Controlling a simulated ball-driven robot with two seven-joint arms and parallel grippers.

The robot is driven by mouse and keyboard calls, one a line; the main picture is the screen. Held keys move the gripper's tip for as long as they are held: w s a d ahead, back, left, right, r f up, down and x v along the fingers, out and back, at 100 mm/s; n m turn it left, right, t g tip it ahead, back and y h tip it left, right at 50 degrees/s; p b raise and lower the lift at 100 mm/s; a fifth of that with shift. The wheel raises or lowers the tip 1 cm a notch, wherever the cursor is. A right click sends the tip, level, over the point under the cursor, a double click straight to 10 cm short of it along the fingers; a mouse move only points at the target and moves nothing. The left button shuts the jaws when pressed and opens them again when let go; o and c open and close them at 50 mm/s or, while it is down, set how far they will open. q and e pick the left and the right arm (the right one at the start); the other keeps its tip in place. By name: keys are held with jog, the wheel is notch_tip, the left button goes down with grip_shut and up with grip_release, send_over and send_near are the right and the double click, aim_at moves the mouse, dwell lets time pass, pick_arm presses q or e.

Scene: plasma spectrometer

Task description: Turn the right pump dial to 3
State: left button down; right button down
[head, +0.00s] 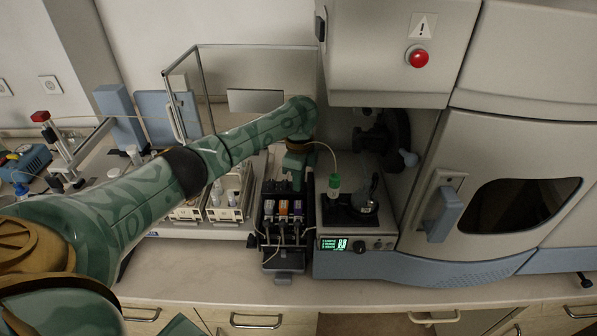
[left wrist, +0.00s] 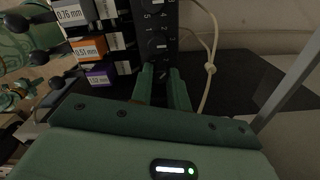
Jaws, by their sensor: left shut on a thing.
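The pump (head: 283,235) stands on the bench in the middle of the head view, with coloured labelled cassettes on it. In the left wrist view its dark panel (left wrist: 156,22) carries white numbers around black dials. My left gripper (left wrist: 162,72) is shut on the dial (left wrist: 158,46) nearest its fingertips. The dial's setting is hard to read, as the fingers cover part of it. In the head view my left gripper (head: 295,178) points down behind the pump, and the dial is hidden there.
An instrument box with a green display (head: 334,244) and a small knob (head: 359,246) stands right of the pump. A green-capped vial (head: 334,187) with a tube is close to my left wrist. Sample racks (head: 228,212) stand to the left. The front bench strip (head: 210,285) is clear.

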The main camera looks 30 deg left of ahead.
pick_arm(q)
jog(key=c, duration=1.3)
grip_release()
jog(key=shift+c, duration=0.2)
notch_tip(320, 180, up, 12)
jog(key=p, duration=0.3)
jog(key=shift+p, duration=0.4)
